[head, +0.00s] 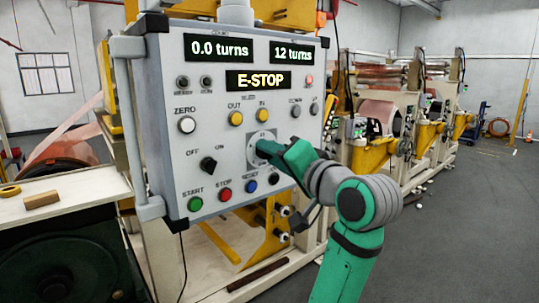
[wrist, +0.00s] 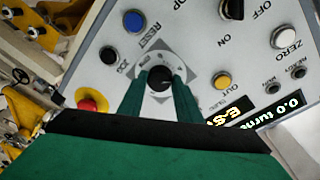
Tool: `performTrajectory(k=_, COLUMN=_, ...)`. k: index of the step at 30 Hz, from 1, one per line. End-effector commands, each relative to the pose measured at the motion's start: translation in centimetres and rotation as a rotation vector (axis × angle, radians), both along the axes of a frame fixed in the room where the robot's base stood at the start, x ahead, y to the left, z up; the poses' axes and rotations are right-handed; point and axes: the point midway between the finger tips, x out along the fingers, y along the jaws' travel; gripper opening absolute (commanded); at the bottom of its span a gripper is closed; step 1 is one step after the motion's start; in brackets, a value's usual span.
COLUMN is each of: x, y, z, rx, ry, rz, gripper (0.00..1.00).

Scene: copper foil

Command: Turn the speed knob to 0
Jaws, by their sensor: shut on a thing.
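The speed knob (wrist: 158,78) is a small black knob on a pale round dial plate (wrist: 142,60), in the middle of the wrist view. My gripper (wrist: 158,84) has one green finger on each side of the knob and is shut on it. In the head view the dial plate (head: 263,134) is on the right half of the grey control panel (head: 180,90). There my green gripper (head: 268,152) reaches it from the right and hides the knob. I cannot read the knob's setting; its dial marks are too small.
The panel displays read "0.0 turns" (head: 218,48), "12 turns" (head: 292,53) and "E-STOP" (head: 258,80). A black OFF/ON switch (head: 208,165) is left of the dial. A blue button (wrist: 134,21) and a red mushroom button (wrist: 92,102) are near my fingers.

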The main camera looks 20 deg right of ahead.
Motion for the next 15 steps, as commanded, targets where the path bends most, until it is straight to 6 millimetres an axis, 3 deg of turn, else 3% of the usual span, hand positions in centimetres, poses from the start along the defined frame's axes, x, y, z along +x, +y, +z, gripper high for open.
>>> performTrajectory(k=8, x=0.12, y=-0.24, z=0.24, rx=-0.05, ry=-0.023, rz=0.005, gripper=0.09)
performTrajectory(k=15, x=-0.03, y=-0.66, z=0.27, rx=-0.193, ry=-0.078, rz=0.0, gripper=0.09)
